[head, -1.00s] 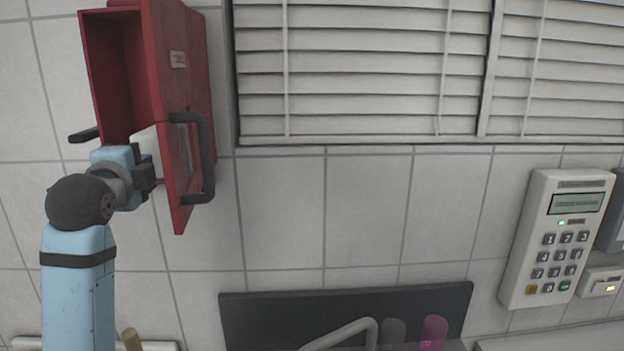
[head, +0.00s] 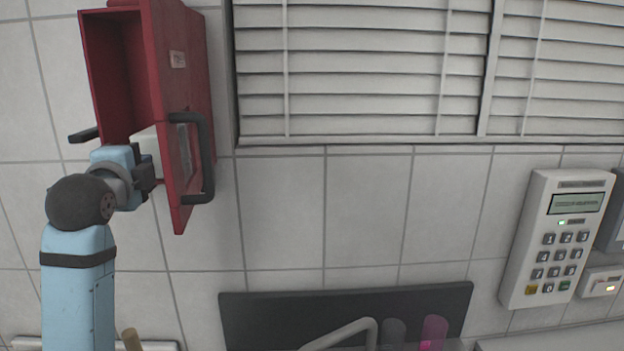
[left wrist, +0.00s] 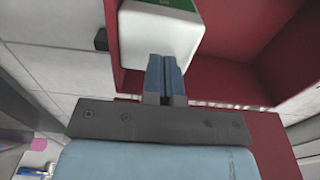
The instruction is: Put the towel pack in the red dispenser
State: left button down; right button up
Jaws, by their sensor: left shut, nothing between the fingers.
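The red dispenser (head: 125,75) is on the tiled wall at the upper left, with its door (head: 180,180) swung open. It also shows in the left wrist view (left wrist: 262,32). The white towel pack (head: 147,141) sits low in the dispenser, partly hidden by the door and my gripper. In the left wrist view the towel pack (left wrist: 150,38) has a green label on top. My left gripper (head: 153,164) is shut and empty. In the left wrist view its closed fingertips (left wrist: 164,62) are right at the pack's near face; I cannot tell whether they touch.
The open door with its dark handle (head: 207,160) stands just right of my left gripper. A window with blinds (head: 360,70), a keypad panel (head: 555,240) and a faucet (head: 345,332) are farther right. The tiled wall between is bare.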

pick_arm(q)
jog(key=shift+w, duration=0.2)
dwell(0.4)
jog(key=shift+w+a+r, duration=0.1)
jog(key=shift+w+r, duration=0.1)
jog(key=shift+w, duration=0.55)
jog(key=shift+w+r, duration=0.1)
jog(key=shift+s, duration=0.2)
jog(key=s, duration=1.2)
jog(key=shift+d+f, duration=0.3)
jog(key=shift+d, duration=0.1)
jog(key=shift+w, duration=0.1)
